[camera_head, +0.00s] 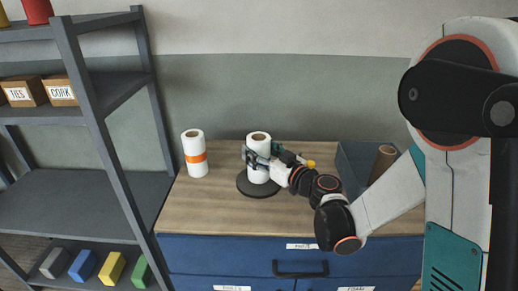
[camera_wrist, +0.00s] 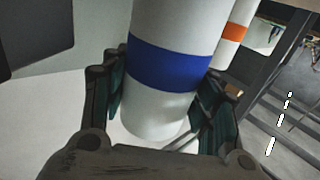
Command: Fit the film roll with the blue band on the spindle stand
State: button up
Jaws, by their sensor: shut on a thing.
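The white film roll with the blue band (camera_wrist: 170,62) is upright between the fingers of my gripper (camera_wrist: 162,100), which is shut on it below the band. In the head view the roll (camera_head: 259,140) stands over the dark round base of the spindle stand (camera_head: 243,187), and my gripper (camera_head: 260,160) reaches it from the right. The fingers hide the blue band there. The roll's lower end looks at or just above the base; I cannot tell whether it touches. The spindle itself is hidden, so I cannot see how far it is inside the core.
A white roll with an orange band (camera_head: 194,157) stands left of the stand on the wooden worktop (camera_head: 215,215). A blue-grey bin (camera_head: 352,160) with a brown tube (camera_head: 383,162) is at the right. A grey shelf rack (camera_head: 95,100) stands left. The worktop's front left is clear.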

jog(key=o, duration=1.5)
jog(key=v, duration=0.7)
jog(key=shift+s+d+f, duration=0.1)
jog(key=shift+s+d, duration=0.05)
jog(key=shift+s, duration=0.05)
